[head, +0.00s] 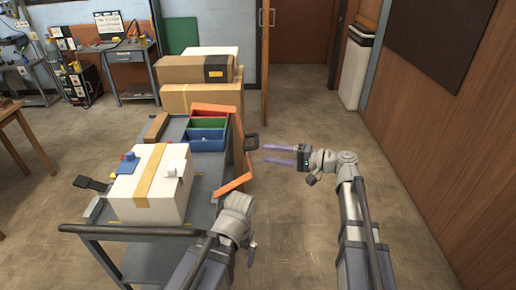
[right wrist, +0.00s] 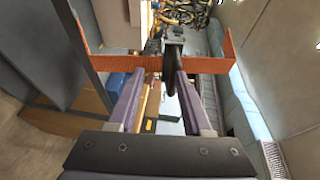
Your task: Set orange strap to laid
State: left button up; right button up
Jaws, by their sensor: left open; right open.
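The orange strap (head: 238,145) is a stiff-looking band along the right side of the cart, with bent ends at the far and near corners. In the right wrist view the strap (right wrist: 132,62) crosses in front of my fingers, with a black handle-like piece (right wrist: 173,65) at its middle. My right gripper (head: 268,155) is open, its fingers pointing left toward that black piece; in the head view a gap separates them. In the right wrist view the open fingers (right wrist: 158,85) sit below the strap. My left gripper (head: 252,252) is low beside the cart's near right corner, partly hidden by its wrist.
The grey cart (head: 142,232) carries a white box (head: 125,190) with tape, and red, green and blue bins (head: 208,146). Cardboard boxes (head: 200,95) stand behind it. Floor to the right is clear up to the wooden wall (head: 440,130).

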aim_at(257, 138)
jog(key=shift+m+t+y, duration=0.4)
jog(key=shift+t+y, duration=0.1)
jog(key=shift+t, duration=0.2)
jog(key=shift+w+a+r, duration=0.3)
jog(key=shift+w+a, duration=0.5)
jog(key=shift+w+a+r, duration=0.3)
jog(key=shift+w+a, duration=0.45)
jog(key=shift+w+a+r, duration=0.3)
jog(key=shift+w+a, duration=0.5)
jog(key=shift+c, duration=0.2)
grip_shut()
